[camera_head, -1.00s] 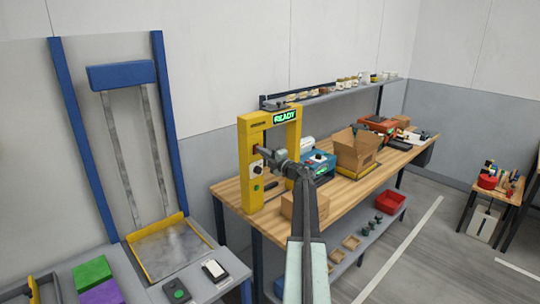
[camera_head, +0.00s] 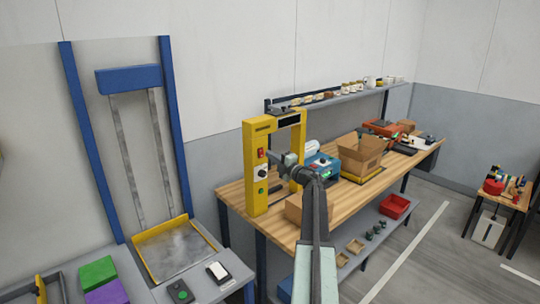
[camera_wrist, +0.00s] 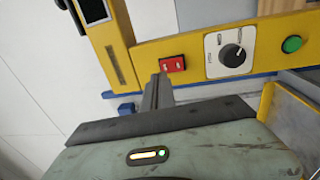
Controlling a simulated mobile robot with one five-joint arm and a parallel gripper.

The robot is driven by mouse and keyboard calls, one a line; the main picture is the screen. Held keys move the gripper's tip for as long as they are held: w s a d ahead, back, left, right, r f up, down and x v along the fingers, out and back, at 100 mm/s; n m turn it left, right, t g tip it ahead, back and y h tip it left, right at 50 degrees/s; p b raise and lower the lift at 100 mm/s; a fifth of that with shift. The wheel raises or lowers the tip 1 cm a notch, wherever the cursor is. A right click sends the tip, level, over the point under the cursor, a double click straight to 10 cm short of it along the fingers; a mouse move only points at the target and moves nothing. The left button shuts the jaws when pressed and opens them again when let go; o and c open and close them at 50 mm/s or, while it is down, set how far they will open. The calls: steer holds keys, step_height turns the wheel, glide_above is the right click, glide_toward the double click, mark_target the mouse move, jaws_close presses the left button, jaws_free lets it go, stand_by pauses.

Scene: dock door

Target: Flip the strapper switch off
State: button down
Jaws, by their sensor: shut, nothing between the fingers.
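The strapper is a yellow upright frame (camera_head: 256,190) on the near end of the wooden bench. Its top display (camera_head: 289,118) is dark. On its front post sits a red switch (camera_head: 261,153), above a dial and a green button. In the wrist view the red rocker switch (camera_wrist: 172,64) lies beside the dial (camera_wrist: 231,55) and green button (camera_wrist: 292,44). My gripper (camera_head: 281,160) is just right of the switch in the head view. In the wrist view my gripper (camera_wrist: 163,78) is shut and empty, its tips close to the switch; contact is unclear.
A cardboard box (camera_head: 294,209) sits near the strapper's foot, partly behind my arm. An open carton (camera_head: 358,155) and a blue device (camera_head: 322,166) stand farther along the bench (camera_head: 232,196). A yellow-edged tray (camera_head: 175,245) is at left.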

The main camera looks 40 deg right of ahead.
steer(key=s+r+p, duration=0.1)
steer(key=s, duration=0.9)
steer(key=shift+s+a+r, duration=0.15)
steer(key=shift+a, duration=0.15)
